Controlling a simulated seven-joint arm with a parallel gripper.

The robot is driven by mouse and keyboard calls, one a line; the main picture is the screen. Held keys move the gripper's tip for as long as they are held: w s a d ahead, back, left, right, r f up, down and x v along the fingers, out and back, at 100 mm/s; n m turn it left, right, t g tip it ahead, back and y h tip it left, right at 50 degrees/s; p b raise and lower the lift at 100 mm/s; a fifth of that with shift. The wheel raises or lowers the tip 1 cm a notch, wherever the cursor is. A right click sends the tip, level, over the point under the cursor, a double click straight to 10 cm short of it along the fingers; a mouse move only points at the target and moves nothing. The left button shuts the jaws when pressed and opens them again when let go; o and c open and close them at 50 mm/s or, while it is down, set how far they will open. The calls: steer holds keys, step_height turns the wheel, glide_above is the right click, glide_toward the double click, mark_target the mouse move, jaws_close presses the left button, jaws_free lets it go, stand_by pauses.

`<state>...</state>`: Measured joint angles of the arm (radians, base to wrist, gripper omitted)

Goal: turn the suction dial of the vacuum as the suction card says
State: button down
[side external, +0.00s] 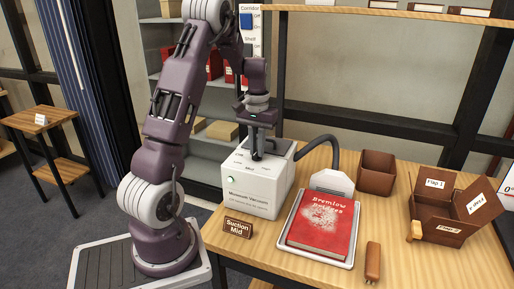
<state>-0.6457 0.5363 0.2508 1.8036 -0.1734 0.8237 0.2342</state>
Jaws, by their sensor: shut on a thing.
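The vacuum (262,203) is a white box with a green button on its front, standing at the left end of the wooden table. My gripper (257,150) points down onto its top and is shut on the suction dial there. The dial is mostly hidden by the fingers, so I cannot tell where it points. Small labels lie around it on the top; the front one seems to read "Mid". The suction card (238,228), a small brown sign in front of the vacuum, reads "Suction Mid".
A dark hose (326,142) runs from the vacuum to a pale nozzle (332,182). A dusty red book (322,238) lies on a tray. A brown box (376,174), a brush (373,262) and an open flapped box (440,222) stand right. A switch panel (251,32) is behind my arm.

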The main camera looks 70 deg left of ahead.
stand_by(0.4)
steer(key=c, duration=1.4)
jaws_free()
steer(key=shift+c, duration=0.2)
step_height(320, 180, up, 7)
